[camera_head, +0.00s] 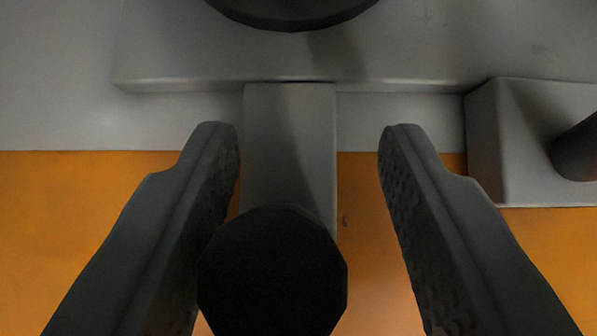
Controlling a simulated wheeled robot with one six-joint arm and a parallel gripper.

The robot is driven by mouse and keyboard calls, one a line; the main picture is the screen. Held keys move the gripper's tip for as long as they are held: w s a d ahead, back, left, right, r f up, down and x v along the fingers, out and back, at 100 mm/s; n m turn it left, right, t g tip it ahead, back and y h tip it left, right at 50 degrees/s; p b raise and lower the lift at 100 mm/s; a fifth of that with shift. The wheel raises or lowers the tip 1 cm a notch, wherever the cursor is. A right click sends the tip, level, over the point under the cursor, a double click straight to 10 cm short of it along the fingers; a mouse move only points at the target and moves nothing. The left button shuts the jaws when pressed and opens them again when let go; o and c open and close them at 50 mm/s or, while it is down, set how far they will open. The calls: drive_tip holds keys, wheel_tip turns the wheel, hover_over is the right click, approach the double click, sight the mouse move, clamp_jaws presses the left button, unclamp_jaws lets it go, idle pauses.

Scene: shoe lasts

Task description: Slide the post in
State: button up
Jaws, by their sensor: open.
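A grey bar-shaped post (290,150) stands out from the front edge of a grey metal block, in the middle of the camera view. A black faceted knob (272,275) is at its near end. My gripper (311,130) is open, with one dark finger on each side of the post. The left finger is close to the post and knob; whether it touches them I cannot tell. A clear gap lies between the right finger and the post. How far the post goes into the block is hidden.
The grey metal block (190,50) fills the top of the view, with a dark round part (292,10) on it. A smaller grey block (530,130) with a dark peg (578,150) juts out at right. An orange surface (60,220) lies below.

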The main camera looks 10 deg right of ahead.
idle(0.3)
drive_tip(key=v, duration=1.7)
drive_tip(key=shift+r, duration=0.15)
drive_tip(key=shift+s+a, duration=0.1)
drive_tip(key=shift+s, duration=0.05)
